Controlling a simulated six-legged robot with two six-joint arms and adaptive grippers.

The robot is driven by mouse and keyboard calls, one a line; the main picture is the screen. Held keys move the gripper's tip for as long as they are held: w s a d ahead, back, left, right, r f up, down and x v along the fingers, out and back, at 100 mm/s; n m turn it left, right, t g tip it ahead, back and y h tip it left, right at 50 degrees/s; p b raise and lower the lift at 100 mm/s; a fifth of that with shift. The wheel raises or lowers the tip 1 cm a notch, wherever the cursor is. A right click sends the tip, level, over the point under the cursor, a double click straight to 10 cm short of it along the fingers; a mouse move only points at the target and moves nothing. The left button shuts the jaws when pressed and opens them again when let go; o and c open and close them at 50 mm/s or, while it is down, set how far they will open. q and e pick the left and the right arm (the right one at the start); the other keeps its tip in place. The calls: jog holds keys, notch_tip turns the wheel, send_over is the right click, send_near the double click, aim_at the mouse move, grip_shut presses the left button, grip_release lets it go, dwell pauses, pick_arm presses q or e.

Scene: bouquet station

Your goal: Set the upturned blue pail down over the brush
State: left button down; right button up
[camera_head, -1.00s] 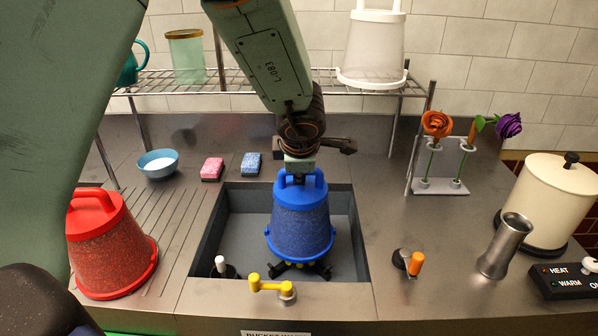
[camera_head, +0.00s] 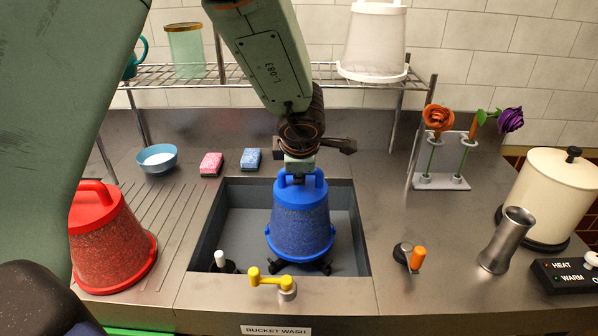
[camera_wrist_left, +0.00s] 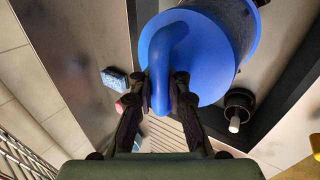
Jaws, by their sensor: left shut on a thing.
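The upturned blue pail (camera_head: 300,222) hangs upright, rim down, in the sink (camera_head: 238,230). My left gripper (camera_head: 299,178) is shut on the handle on its top; the left wrist view shows the fingers (camera_wrist_left: 158,98) on both sides of the blue handle (camera_wrist_left: 165,60). Black parts, likely the brush (camera_head: 322,267), show just below the pail's rim. The rest is hidden behind or under the pail, and I cannot tell whether the rim touches it. My right gripper is in neither view.
A black-based white knob (camera_head: 221,259) and a yellow tap (camera_head: 271,281) stand near the sink's front edge. A red pail (camera_head: 110,240) stands at left, sponges (camera_head: 211,164) behind. An orange-handled valve (camera_head: 416,258) and steel vase (camera_head: 507,240) stand at right.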

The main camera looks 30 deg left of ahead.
aim_at(299, 186)
pick_arm(q)
jog(key=shift+f+b, duration=1.1)
jog(key=shift+f, duration=0.5)
jog(key=c, duration=1.2)
grip_release()
jog(key=shift+v, duration=6.05)
